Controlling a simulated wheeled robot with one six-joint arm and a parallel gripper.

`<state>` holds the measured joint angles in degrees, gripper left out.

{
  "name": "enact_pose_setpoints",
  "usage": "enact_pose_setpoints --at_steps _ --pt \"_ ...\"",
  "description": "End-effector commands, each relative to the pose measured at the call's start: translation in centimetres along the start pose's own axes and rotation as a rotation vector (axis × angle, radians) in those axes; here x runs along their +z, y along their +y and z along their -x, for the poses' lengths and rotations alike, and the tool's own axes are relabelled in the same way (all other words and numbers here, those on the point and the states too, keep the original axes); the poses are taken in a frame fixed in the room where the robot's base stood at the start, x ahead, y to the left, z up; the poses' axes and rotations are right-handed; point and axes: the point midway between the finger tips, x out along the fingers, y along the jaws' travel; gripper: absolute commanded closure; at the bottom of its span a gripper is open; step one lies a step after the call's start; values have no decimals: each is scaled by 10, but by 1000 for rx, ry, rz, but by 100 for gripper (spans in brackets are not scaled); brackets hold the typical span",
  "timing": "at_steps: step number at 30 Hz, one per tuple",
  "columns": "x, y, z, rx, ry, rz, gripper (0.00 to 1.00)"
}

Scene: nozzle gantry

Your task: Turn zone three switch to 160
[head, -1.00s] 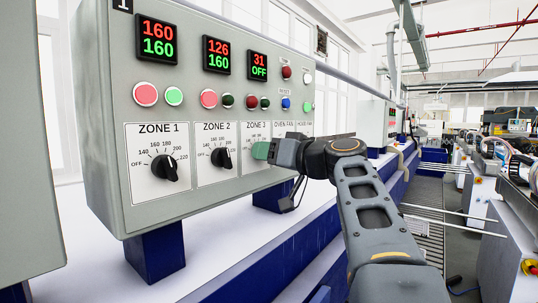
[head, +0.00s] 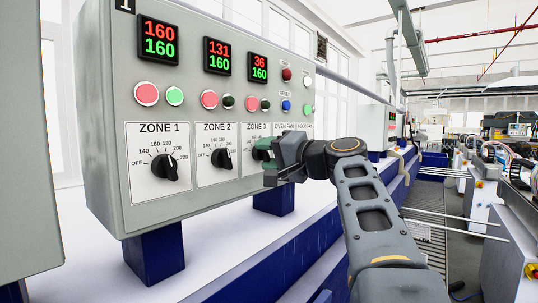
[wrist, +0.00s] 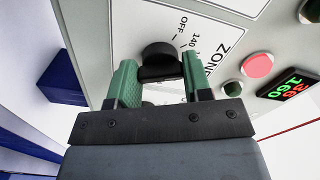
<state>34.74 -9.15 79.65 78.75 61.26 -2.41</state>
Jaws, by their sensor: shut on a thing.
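The zone three switch is a black knob on the white plate (head: 252,171) marked ZONE 3. In the head view my gripper (head: 264,150) covers most of the knob. In the wrist view the black knob (wrist: 160,62) sits between the two green fingers of my gripper (wrist: 160,75), which is shut on it. The zone three display (head: 259,67) reads 36 in red over 160 in green. It also shows at the right of the wrist view (wrist: 289,89). The OFF and 140 marks show beside the knob; its pointer direction is hard to tell.
The zone 1 knob (head: 163,168) and zone 2 knob (head: 222,158) are to the left. Buttons sit above the plates, with a red one (wrist: 257,65) near my gripper in the wrist view. A blue rail (head: 330,240) runs below the cabinet.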

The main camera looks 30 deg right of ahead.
Motion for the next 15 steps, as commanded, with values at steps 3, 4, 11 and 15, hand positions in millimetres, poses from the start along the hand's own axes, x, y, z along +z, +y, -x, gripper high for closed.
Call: enact_pose_setpoints --at_steps 3,4,11,15 --pt "-1 -2 0 -2 3 -62 78" --pt "-1 -2 0 -2 3 -75 78" --pt "-1 -1 0 -2 3 -147 78" --pt "-1 -1 0 -2 3 -165 78"
